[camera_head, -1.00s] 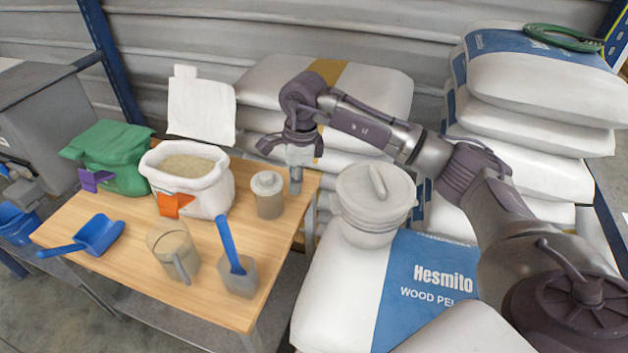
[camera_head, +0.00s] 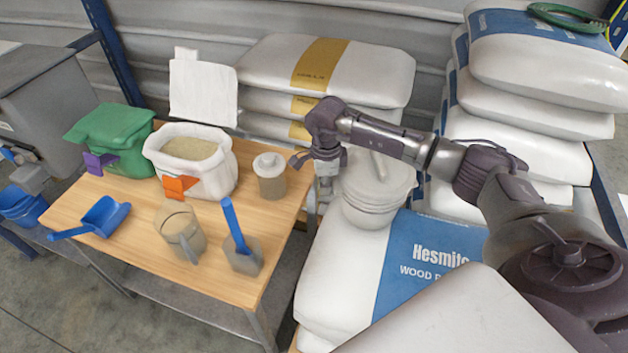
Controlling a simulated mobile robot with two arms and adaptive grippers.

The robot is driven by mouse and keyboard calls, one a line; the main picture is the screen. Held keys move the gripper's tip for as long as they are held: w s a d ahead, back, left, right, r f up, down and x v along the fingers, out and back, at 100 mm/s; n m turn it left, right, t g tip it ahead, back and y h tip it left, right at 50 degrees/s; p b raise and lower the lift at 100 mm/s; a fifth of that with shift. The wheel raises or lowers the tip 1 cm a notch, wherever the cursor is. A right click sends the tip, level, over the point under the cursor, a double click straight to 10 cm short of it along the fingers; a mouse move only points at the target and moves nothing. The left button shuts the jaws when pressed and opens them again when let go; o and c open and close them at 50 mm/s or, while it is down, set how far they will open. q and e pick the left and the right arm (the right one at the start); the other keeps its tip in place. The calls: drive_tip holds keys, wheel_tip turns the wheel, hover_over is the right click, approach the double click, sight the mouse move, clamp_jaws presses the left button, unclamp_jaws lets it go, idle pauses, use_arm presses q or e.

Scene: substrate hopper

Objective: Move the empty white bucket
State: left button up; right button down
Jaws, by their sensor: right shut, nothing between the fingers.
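A white bucket (camera_head: 372,209) stands upright on a pile of wood pellet sacks, right of the wooden table. Its round top looks pale, with a light bar-shaped piece across it; I cannot tell if that is a lid. My right gripper (camera_head: 325,192) points down just left of the bucket's rim, between the bucket and the table's right edge. It is shut and empty. I cannot tell whether the gripper touches the bucket. My left gripper is not in view.
The wooden table (camera_head: 135,225) holds a green bag (camera_head: 125,150), an open white bag (camera_head: 215,178) of grain, a lidded jar (camera_head: 271,180), a measuring jug (camera_head: 178,228) and blue scoops (camera_head: 104,217). Stacked sacks (camera_head: 545,90) rise behind and right. A blue-and-white sack (camera_head: 335,265) lies under the bucket.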

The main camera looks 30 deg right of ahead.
sight(345, 186)
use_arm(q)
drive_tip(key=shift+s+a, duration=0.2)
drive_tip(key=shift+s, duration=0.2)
use_arm(e)
drive_tip(key=shift+s+d, duration=0.1)
drive_tip(key=shift+d, duration=0.1)
drive_tip(key=d, duration=0.1)
drive_tip(key=s+d+b, duration=0.1)
drive_tip(key=d, duration=0.1)
drive_tip(key=s+d, duration=0.1)
drive_tip(key=shift+d, duration=0.2)
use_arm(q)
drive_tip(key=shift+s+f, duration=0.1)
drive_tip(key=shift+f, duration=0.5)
use_arm(e)
drive_tip(key=shift+a, duration=0.1)
